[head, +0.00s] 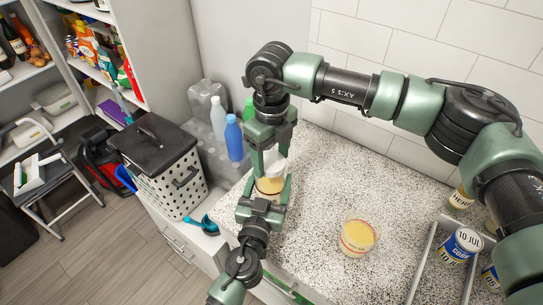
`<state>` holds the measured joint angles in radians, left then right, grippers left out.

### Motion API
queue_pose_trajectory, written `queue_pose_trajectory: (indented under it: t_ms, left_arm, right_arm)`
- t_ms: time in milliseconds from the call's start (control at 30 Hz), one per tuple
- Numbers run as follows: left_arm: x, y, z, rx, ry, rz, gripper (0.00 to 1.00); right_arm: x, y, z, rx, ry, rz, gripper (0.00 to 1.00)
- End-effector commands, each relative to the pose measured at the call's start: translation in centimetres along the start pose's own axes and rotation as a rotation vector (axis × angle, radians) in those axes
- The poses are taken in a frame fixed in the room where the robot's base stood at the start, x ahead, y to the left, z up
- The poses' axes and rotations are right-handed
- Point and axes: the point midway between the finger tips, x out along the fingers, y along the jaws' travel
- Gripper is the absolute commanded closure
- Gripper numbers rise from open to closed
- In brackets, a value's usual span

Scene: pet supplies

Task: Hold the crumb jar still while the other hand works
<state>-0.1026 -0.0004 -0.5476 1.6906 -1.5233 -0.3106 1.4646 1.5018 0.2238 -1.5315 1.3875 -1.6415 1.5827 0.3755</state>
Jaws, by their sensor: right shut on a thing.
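The crumb jar (268,186) is a small clear jar with yellowish contents and a pale upper part, at the left part of the speckled counter. My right gripper (272,158) reaches down from above and is shut on the upper part of the jar. My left gripper (265,190) comes from the front, low down, with its fingers on either side of the jar's body. I cannot tell whether they press on it. The fingers hide parts of the jar and its base.
A grey tray (421,262) with labelled cans (462,246) is at the right. A blue bottle (234,138) and clear bottles stand behind the jar. A blue scoop (209,226) and a dotted bin (165,180) are to the left. The counter's back middle is clear.

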Motion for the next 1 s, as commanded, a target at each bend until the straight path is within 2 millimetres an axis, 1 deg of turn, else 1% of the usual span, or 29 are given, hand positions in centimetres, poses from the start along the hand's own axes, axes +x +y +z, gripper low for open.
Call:
queue_pose_trajectory:
  t_ms: [633, 733, 767, 867, 1000]
  left_arm:
    - [0.0, 0.0, 0.0, 0.000, 0.000, 0.000, 1.00]
    - [0.0, 0.0, 0.0, 0.000, 0.000, 0.000, 1.00]
    - [0.0, 0.0, 0.0, 0.000, 0.000, 0.000, 1.00]
    - [0.0, 0.0, 0.0, 0.000, 0.000, 0.000, 1.00]
    - [0.0, 0.0, 0.0, 0.000, 0.000, 0.000, 1.00]
  right_arm:
    - [1.2, 0.0, 0.0, 0.000, -0.001, 0.000, 0.75]
    - [1.1, 0.0, 0.0, 0.040, -0.001, 0.000, 0.75]
    - [1.2, 0.1, 0.0, 0.072, -0.001, 0.000, 0.75]
    - [1.2, 0.1, 0.1, 0.250, -0.001, 0.000, 0.75]
    - [1.2, 0.2, 0.1, 0.602, 0.000, 0.001, 0.75]
